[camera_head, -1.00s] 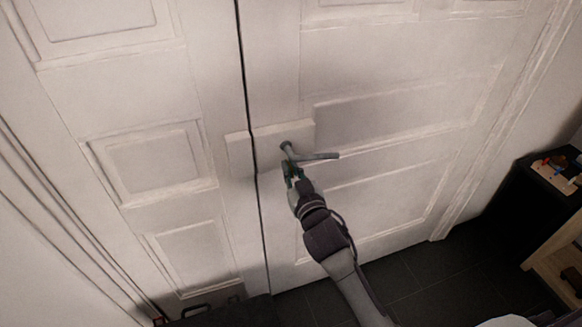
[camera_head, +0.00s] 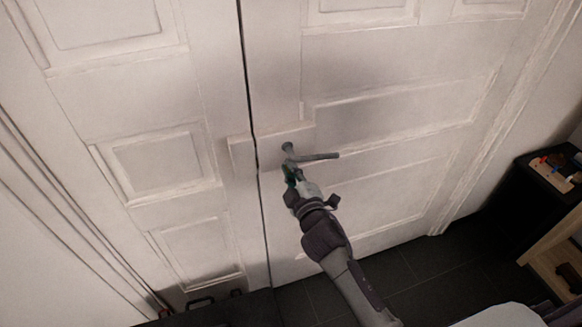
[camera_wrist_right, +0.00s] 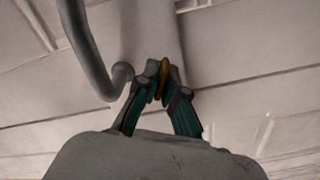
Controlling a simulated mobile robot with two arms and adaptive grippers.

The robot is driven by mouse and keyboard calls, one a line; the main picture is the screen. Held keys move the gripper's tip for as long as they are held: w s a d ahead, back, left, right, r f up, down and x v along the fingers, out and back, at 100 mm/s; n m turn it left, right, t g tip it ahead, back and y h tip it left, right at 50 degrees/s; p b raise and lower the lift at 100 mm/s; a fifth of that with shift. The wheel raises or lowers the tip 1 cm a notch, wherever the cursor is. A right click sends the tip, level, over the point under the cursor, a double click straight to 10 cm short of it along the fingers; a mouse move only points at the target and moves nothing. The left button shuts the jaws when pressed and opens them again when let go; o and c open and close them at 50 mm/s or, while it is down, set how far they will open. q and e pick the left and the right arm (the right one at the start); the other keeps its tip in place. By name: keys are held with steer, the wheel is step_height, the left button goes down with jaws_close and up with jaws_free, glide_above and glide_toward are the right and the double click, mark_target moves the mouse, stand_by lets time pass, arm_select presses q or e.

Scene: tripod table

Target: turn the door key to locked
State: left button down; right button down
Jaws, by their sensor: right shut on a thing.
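The white door (camera_head: 380,60) fills most of the head view, with a lock plate (camera_head: 270,140) at its left edge. A grey lever handle (camera_head: 318,157) sticks out from the plate, pointing right. My right gripper (camera_head: 289,172) is just below the handle's base. In the right wrist view my right gripper (camera_wrist_right: 160,84) has its green-sided fingers shut on a small yellow key (camera_wrist_right: 162,79), seen edge-on between the tips. The handle (camera_wrist_right: 88,50) curves down at the left there, beside the fingers. The lock opening is hidden. My left gripper is not in view.
A second white door leaf (camera_head: 100,100) stands to the left across a dark gap. A dark table (camera_head: 545,175) with small items is at the right, with a wooden piece of furniture (camera_head: 560,250) below it. The dark floor (camera_head: 430,270) between is clear.

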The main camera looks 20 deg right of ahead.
steer(key=n, duration=0.6)
steer(key=shift+f+p, duration=0.1)
steer(key=shift+p, duration=0.25)
stand_by(0.4)
steer(key=c, duration=1.3)
jaws_free()
steer(key=shift+a, duration=0.1)
steer(key=s, duration=1.2)
steer(key=shift+d, duration=0.25)
